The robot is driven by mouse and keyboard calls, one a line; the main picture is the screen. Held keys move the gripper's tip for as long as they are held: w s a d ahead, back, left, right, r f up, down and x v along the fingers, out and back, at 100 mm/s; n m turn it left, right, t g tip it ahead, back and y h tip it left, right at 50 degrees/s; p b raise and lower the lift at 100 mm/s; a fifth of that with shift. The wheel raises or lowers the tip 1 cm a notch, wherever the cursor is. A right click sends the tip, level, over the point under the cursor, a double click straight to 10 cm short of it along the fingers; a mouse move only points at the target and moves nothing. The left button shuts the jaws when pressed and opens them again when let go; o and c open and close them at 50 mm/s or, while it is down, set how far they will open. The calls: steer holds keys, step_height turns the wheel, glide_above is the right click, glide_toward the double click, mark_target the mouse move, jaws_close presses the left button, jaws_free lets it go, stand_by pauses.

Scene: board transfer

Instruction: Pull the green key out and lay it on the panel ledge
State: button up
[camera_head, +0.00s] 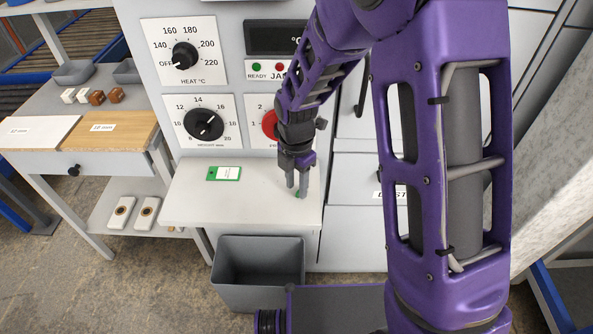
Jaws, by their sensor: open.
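The panel ledge (235,207) is the pale shelf below the dials. My gripper (297,187) points down over its right part, with its two fingers apart.
The panel above carries a heat dial (185,56), a black dial (203,124) and a partly hidden red knob (270,125). A grey bin (258,244) stands below the ledge. A side table (60,152) with boards stands left. The ledge's left front is clear.

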mark_target(296, 194)
step_height(296, 194, up, 17)
steer(key=p, duration=0.2)
steer(key=shift+r, duration=0.1)
stand_by(0.6)
